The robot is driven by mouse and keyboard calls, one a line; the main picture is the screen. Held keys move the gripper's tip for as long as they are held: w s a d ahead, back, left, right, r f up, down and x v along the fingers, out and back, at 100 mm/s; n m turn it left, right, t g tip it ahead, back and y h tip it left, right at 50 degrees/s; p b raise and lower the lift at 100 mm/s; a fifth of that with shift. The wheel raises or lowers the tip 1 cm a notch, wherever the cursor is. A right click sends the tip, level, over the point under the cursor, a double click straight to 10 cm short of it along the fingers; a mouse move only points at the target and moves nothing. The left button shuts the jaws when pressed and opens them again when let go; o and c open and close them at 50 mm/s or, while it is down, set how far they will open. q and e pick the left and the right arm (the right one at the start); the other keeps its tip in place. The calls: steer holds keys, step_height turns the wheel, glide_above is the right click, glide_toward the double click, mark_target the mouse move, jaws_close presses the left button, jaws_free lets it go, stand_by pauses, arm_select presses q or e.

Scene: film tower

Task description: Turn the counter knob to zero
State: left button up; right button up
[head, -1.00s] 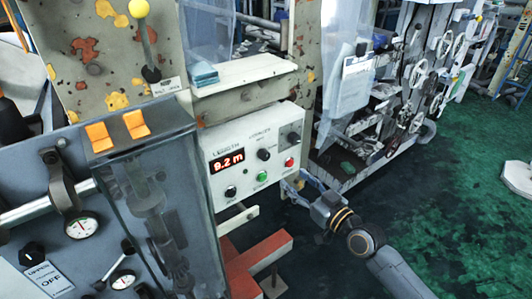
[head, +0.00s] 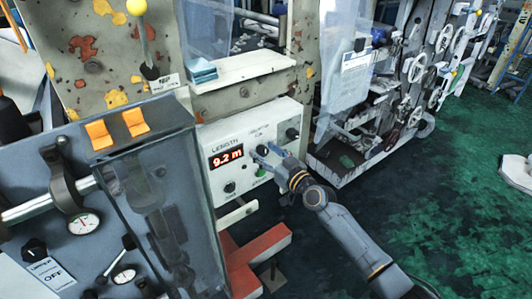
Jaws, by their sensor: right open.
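The white counter panel (head: 205,143) has a red LENGTH display (head: 227,157) reading 9.2 m. A dark round knob (head: 262,150) sits right of the display, under a small label that is hard to read. My right gripper (head: 267,157) is open, with its fingertips at this knob. I cannot tell whether they touch it. The gripper hides part of the panel's lower right, where the red button is not visible. A green button (head: 261,172) shows just below the fingers. My left gripper is not in view.
Another dark knob (head: 292,134) is at the panel's upper right and one more (head: 229,187) is below the display. A grey cabinet with a clear cover stands close on the left. A red beam (head: 262,245) lies below. Green floor is open at right.

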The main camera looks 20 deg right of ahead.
steer(key=shift+c, duration=0.2)
jaws_close()
steer(key=shift+m, duration=0.4)
steer(key=m+b, duration=0.1)
steer(key=m, duration=0.3)
steer(key=shift+d, duration=0.1)
steer(key=m, duration=0.9)
steer(key=shift+d+f, duration=0.1)
steer(key=shift+m, duration=2)
steer(key=shift+f, duration=0.1)
